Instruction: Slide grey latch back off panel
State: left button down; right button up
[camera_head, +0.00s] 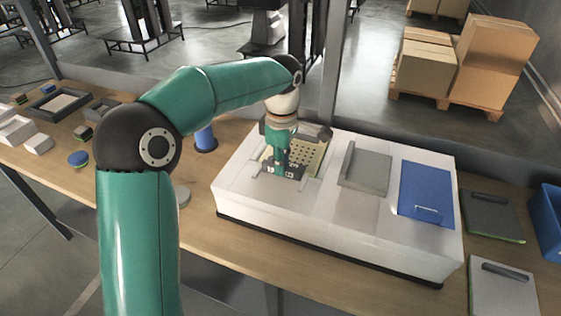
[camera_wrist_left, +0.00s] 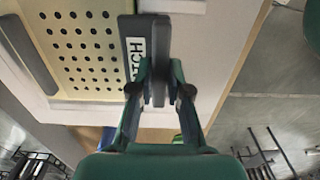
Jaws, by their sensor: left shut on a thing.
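A cream panel with rows of holes (camera_head: 312,158) lies in the left part of the top of a white box (camera_head: 235,187). The panel also shows in the left wrist view (camera_wrist_left: 82,47). The grey latch (camera_wrist_left: 131,52) lies along the panel's edge, with a white label partly hidden, reading "TCH". My left gripper (camera_wrist_left: 160,82) is shut on the latch's upright grey fin. In the head view the gripper (camera_head: 284,166) points down at the panel's near side and covers part of the latch. My right gripper is not in view.
A grey plate with a raised edge (camera_head: 364,170) and a blue panel (camera_head: 426,188) are on the same box. A second dark bar (camera_wrist_left: 28,52) lies at the panel's other side. Grey plates (camera_head: 493,215) and a blue bin (camera_head: 550,222) stand right; small trays (camera_head: 60,103) lie left.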

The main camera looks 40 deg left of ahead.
pick_arm(q)
jog(key=shift+s+d+f+b, duration=0.1)
jog(key=shift+s+d+b, duration=0.05)
jog(key=shift+s+b, duration=0.45)
jog(key=shift+s+d, duration=0.1)
jog(key=shift+s, duration=0.25)
jog(key=c, duration=1.1)
grip_release()
jog(key=shift+w+r, duration=0.1)
jog(key=shift+r, duration=0.15)
jog(key=shift+r, duration=5.85)
